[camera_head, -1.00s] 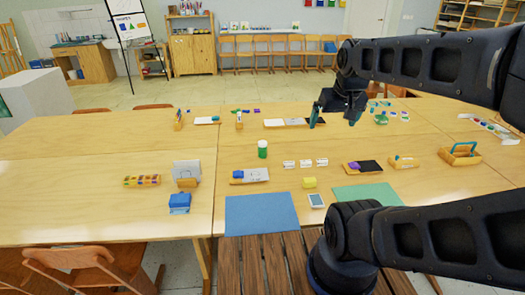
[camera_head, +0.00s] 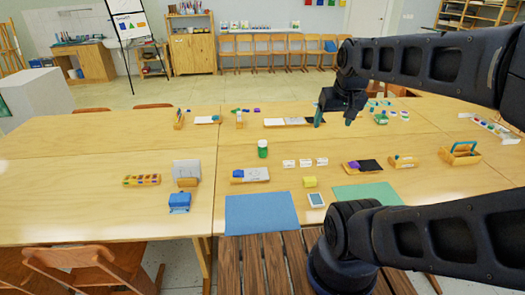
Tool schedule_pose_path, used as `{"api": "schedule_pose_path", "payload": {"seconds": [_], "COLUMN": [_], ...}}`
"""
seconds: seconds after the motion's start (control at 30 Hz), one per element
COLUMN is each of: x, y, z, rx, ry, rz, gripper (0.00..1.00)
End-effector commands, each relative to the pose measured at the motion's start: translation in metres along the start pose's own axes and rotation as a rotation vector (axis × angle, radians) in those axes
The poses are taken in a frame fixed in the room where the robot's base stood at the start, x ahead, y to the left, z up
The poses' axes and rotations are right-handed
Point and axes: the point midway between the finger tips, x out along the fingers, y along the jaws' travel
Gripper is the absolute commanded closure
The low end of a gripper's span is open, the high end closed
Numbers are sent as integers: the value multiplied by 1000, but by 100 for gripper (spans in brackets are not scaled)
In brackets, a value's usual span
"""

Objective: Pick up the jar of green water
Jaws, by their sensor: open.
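The jar of green water (camera_head: 262,149) stands upright on the wooden table, left of the small white cards. It looks green with a pale top. My gripper (camera_head: 333,119) is up and to the right of the jar, over the far part of the table. Its two fingers are spread apart with nothing between them. The gripper does not touch the jar. Nothing hides the jar.
White cards (camera_head: 305,162) lie right of the jar. A blue mat (camera_head: 261,212) lies at the front edge.

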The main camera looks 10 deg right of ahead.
Motion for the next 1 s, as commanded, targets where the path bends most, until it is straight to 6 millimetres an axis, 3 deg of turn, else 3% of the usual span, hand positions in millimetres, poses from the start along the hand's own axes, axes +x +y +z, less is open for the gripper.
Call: {"api": "schedule_pose_path", "payload": {"seconds": [0.13, 0.27, 0.67, 1.0], "x": [0, 3, 33, 83], "y": [0, -2, -15, -33], "z": [-5, -23, -119, -196], "rx": [-8, -38, -206, -352], "ry": [-4, -20, -92, -152], "rz": [0, -1, -10, -28], "gripper": [23, 23, 23, 23]}}
